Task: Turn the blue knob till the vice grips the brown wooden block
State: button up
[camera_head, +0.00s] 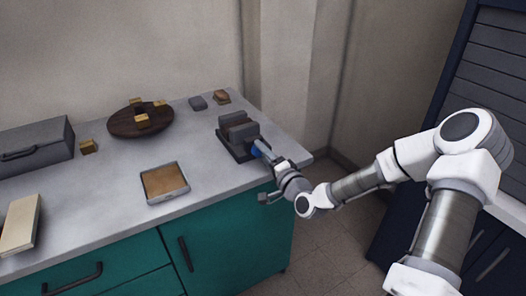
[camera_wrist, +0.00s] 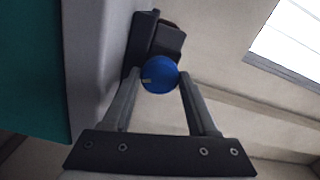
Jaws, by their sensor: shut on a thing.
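The dark grey vice (camera_head: 231,146) stands near the right end of the counter. The brown wooden block (camera_head: 238,121) sits between its jaws; I cannot tell whether both jaws touch it. The blue knob (camera_head: 255,152) is on the vice's near side, mostly hidden by my gripper (camera_head: 262,152). In the wrist view the round blue knob (camera_wrist: 159,75) has a small pale mark at its left edge. My gripper (camera_wrist: 160,80) is shut on the knob, one finger on each side. The vice (camera_wrist: 143,38) is behind the knob there, with the block (camera_wrist: 168,42) partly hidden.
A tray with a brown inside (camera_head: 184,192) lies left of the vice. A round dark board (camera_head: 118,124) with small wooden pieces, a grey box (camera_head: 38,145) and a pale block (camera_head: 20,222) are farther left. Small items (camera_head: 198,103) lie behind the vice. The counter's right edge is close.

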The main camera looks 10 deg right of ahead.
dwell(0.3)
jog(key=o, duration=1.4)
jog(key=shift+c, duration=0.2)
jog(key=p+v, duration=0.5)
jog(key=v, duration=1.2)
jog(key=shift+s+p, duration=0.2)
jog(key=shift+p, duration=0.15)
